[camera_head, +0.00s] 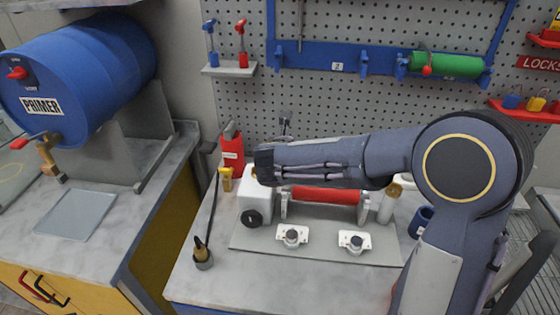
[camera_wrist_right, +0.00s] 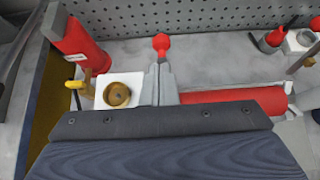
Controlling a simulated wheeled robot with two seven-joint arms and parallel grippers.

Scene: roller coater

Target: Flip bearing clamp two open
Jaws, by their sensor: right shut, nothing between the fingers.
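The roller coater, with its red roller (camera_head: 322,195) and white end housing (camera_head: 252,190), stands on a grey plate. My right arm reaches in from the right above it, and its wrist hides the roller's back left part. In the wrist view my right gripper (camera_wrist_right: 158,72) is shut and empty, its fingertips close to a red ball knob (camera_wrist_right: 161,42). I cannot tell if they touch it. The red roller (camera_wrist_right: 240,99) lies right of the fingers and the white housing (camera_wrist_right: 106,80) left. I cannot tell which part is bearing clamp two. My left gripper is not in view.
Two white blocks with dark knobs (camera_head: 292,236) (camera_head: 355,242) sit on the plate in front of the roller. A dark pot with a pointed tool (camera_head: 203,256) stands at front left. A blue primer drum (camera_head: 85,75) is at left. The front bench is clear.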

